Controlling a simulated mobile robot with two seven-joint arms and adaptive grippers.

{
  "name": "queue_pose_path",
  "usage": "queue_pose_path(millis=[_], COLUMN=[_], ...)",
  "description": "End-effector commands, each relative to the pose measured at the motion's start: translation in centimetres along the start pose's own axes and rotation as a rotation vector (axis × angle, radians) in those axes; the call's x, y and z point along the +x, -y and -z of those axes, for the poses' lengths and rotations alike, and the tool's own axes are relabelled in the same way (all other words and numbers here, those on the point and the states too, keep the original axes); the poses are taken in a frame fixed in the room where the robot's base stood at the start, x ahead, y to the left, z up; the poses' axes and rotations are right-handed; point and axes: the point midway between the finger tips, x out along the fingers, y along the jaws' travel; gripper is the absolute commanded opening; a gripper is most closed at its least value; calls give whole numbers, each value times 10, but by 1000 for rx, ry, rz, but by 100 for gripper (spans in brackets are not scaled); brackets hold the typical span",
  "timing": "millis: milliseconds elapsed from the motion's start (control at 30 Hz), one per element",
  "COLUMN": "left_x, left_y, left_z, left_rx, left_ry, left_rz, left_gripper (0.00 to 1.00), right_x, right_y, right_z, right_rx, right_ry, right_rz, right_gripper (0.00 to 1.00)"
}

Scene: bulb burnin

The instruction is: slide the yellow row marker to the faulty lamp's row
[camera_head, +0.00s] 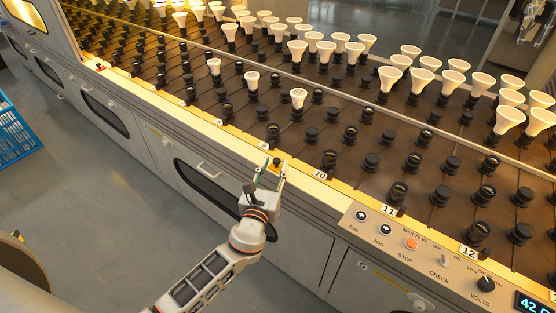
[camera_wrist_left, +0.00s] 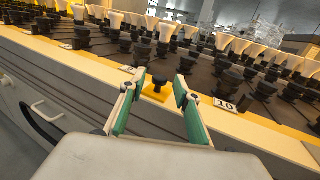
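The yellow row marker (camera_head: 276,168) sits on the pale front rail of the bench, between the labels 9 and 10. It is a yellow block with a black knob, and it also shows in the left wrist view (camera_wrist_left: 156,91). My left gripper (camera_head: 270,177) is open, with its green-padded fingers on either side of the marker and gaps showing. White lamps stand in black sockets. Three stand apart in the nearer rows, one of them a lamp (camera_head: 298,97) behind labels 9 and 10. I cannot tell which lamp is faulty. My right gripper is not in view.
Row labels 10 (camera_head: 320,174), 11 (camera_head: 389,210) and 12 (camera_head: 469,251) run rightward along the rail. A control panel with a red stop button (camera_head: 411,243) and knobs is at the front right. A blue crate (camera_head: 15,128) stands on the floor at left.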

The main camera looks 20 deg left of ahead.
Motion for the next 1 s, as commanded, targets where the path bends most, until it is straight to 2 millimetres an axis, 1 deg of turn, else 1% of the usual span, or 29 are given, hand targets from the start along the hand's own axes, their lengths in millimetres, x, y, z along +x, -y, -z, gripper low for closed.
queue_pose_path(millis=[33,100,233,367,567,700,867,1000], left_x=[8,16,27,30,30,30,30,33], left_y=[0,0,0,0,0,0,0,-7], left_z=[0,1,1,1,1,1,1,1], left_rx=[0,-1,-2,-3,-3,-3,-3,-2], left_ry=[0,0,-1,-2,-2,-2,-2,-1], left_rz=[-1,0,0,0,0,0,0,-1], left_gripper=[32,32,32,32,32,0,0,0], right_x=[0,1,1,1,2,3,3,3], right_y=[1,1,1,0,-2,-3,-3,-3], right_z=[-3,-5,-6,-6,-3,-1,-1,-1], right_rx=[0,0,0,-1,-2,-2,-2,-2], right_ry=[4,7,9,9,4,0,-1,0], right_rz=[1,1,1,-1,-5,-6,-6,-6], right_gripper=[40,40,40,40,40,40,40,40])
